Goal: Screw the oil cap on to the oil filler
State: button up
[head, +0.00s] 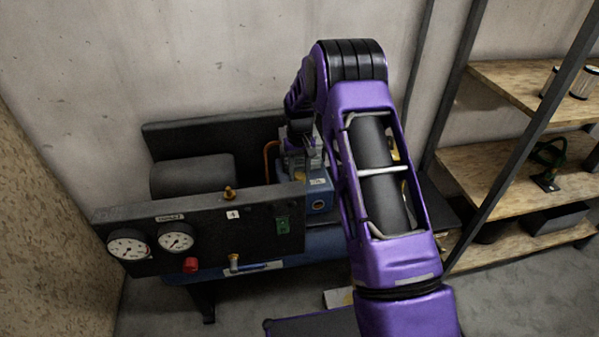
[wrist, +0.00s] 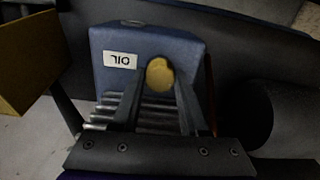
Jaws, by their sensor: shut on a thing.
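A round yellow oil cap (wrist: 159,76) is between the fingertips of my gripper (wrist: 157,82) in the wrist view, and the jaws are shut on it. Behind it is the blue housing (wrist: 190,50) with a white label reading OIL (wrist: 120,61), upside down in this view. The oil filler itself cannot be made out; the cap and fingers cover part of the housing face. I cannot tell whether the cap touches the housing. In the head view the blue housing (head: 319,198) stands below my gripper (head: 298,165), whose fingertips and cap are too small to make out.
A dark gauge panel (head: 205,248) stands in front, with a dark cylinder (head: 193,177) behind it. This cylinder also seems to show in the wrist view (wrist: 290,115). A yellow-brown block (wrist: 30,60) is at left there. Wooden shelves (head: 495,185) stand at right.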

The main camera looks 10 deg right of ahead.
grip_shut()
jog(key=m, duration=1)
jog(key=m+p, duration=0.1)
jog(key=m, duration=0.8)
jog(key=shift+p, duration=0.4)
jog(key=o, duration=1.1)
grip_release()
jog(key=shift+c, duration=0.8)
